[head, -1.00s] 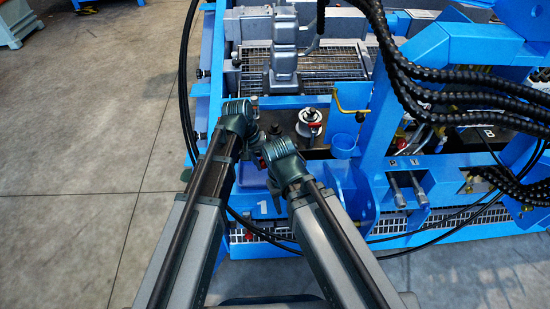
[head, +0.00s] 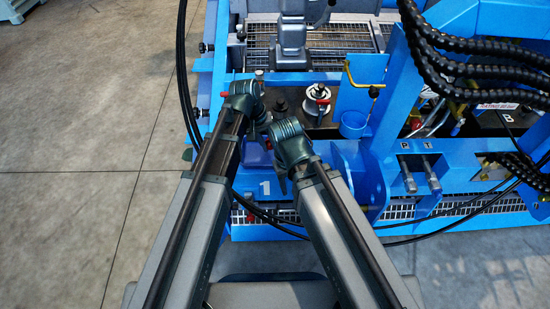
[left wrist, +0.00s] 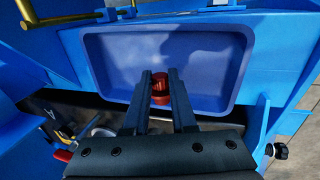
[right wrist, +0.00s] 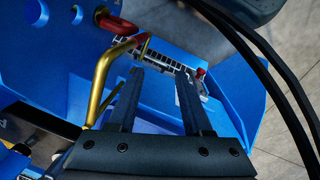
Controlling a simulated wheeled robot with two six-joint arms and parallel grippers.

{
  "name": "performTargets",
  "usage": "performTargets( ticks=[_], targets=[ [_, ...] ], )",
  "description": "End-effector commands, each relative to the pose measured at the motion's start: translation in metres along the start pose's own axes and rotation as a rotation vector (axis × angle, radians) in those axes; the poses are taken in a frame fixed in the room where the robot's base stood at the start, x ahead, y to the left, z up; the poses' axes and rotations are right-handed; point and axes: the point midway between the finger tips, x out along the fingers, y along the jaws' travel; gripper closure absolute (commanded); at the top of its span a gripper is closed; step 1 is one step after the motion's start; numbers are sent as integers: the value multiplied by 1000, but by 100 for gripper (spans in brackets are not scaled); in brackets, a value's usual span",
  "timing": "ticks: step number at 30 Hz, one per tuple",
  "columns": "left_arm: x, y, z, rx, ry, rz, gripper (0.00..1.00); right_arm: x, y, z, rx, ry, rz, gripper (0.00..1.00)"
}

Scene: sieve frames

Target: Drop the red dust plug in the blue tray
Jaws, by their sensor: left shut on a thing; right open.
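The red dust plug (left wrist: 160,86) is pinched between the fingers of my left gripper (left wrist: 161,80), which is shut on it. In the left wrist view the blue tray (left wrist: 218,85) lies behind and below the fingers, and the plug shows against its floor. The plug appears to be above the tray, not resting in it; the exact height I cannot tell. In the head view the tray (head: 256,158) shows as a purple-blue patch between my two arms, partly covered. My right gripper (right wrist: 158,75) is open and empty beside the blue frame.
A bent yellow rod (right wrist: 102,82) stands close to the left of my right gripper. Black cables (right wrist: 262,65) pass on its right. In the head view a blue cup (head: 354,125), a white round fitting with a red handle (head: 318,101) and black hoses (head: 450,65) stand nearby.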

Motion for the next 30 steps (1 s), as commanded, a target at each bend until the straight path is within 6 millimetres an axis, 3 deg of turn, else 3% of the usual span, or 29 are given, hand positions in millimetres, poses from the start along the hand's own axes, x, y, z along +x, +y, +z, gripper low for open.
performTargets(
  ticks=[3, 11, 12, 18, 30],
  targets=[
    [12, -3, 0, 0, 0, 0, 100, 12, -1, -1, -1, 0, 2, 50],
    [11, -3, 0, 0, 0, 0, 100, 11, -1, -1, -1, 0, 2, 50],
    [11, -3, 0, 0, 0, 0, 74, 11, -1, -1, -1, 0, 2, 50],
    [11, -3, 0, 0, 0, 0, 40, 11, -1, -1, -1, 0, 2, 50],
    [7, -3, 0, 0, 0, 0, 40, 8, 0, 0, 0, 0, 2, 50]
  ],
)
